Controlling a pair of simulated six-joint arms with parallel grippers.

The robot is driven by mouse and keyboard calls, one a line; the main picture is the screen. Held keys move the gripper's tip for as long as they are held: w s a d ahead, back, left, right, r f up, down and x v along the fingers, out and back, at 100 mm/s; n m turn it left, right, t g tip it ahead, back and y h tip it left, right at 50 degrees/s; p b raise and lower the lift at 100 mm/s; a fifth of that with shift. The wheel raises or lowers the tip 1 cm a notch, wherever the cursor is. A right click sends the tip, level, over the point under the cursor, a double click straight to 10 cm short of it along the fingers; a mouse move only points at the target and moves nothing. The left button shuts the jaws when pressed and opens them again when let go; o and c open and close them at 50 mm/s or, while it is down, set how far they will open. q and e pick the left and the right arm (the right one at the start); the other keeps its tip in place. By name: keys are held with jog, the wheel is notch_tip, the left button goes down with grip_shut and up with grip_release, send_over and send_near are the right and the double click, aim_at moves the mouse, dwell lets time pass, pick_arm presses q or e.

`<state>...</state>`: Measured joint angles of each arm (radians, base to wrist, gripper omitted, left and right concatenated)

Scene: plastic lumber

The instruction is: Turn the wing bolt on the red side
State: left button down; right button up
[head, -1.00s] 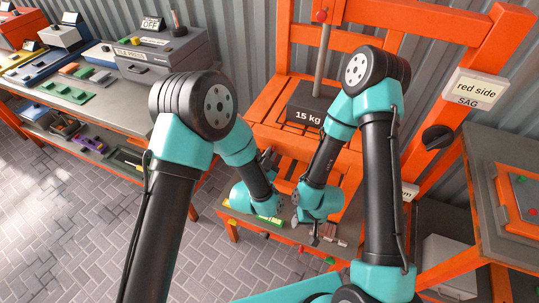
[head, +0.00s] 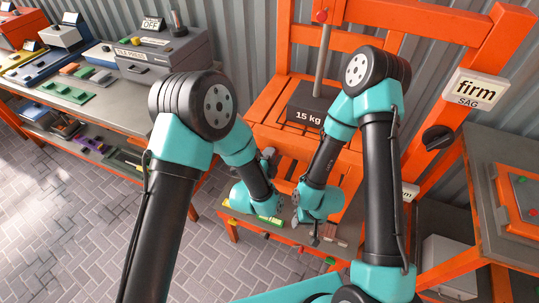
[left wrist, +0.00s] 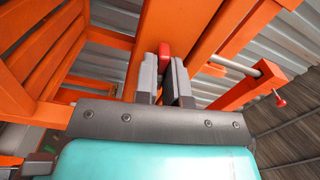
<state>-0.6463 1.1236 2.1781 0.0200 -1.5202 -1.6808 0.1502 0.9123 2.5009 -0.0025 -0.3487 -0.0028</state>
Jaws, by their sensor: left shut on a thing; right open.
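In the left wrist view the fingers of my left gripper (left wrist: 166,88) are closed around a red-tipped piece, the red wing bolt (left wrist: 164,52), beside an orange beam. The fingers hide most of it. In the head view my left gripper (head: 268,160) is up against the orange plank frame (head: 275,118), and the bolt cannot be made out there. My right gripper (head: 315,235) is open and empty, pointing down over the front shelf. The sign (head: 474,88) on the right post reads "firm" above "SAG".
A black 15 kg weight (head: 308,108) sits on the planks with a rod topped by a red knob (head: 320,16). A black knob (head: 437,137) sits on the right post. A grey workbench (head: 95,95) with tools stands at the left; another table (head: 490,190) is at the right.

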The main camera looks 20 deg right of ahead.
pick_arm(q)
jog(key=shift+m, duration=0.9)
jog(key=c, duration=1.2)
grip_release()
jog(key=shift+s+a, duration=0.1)
jog(key=shift+s, duration=0.05)
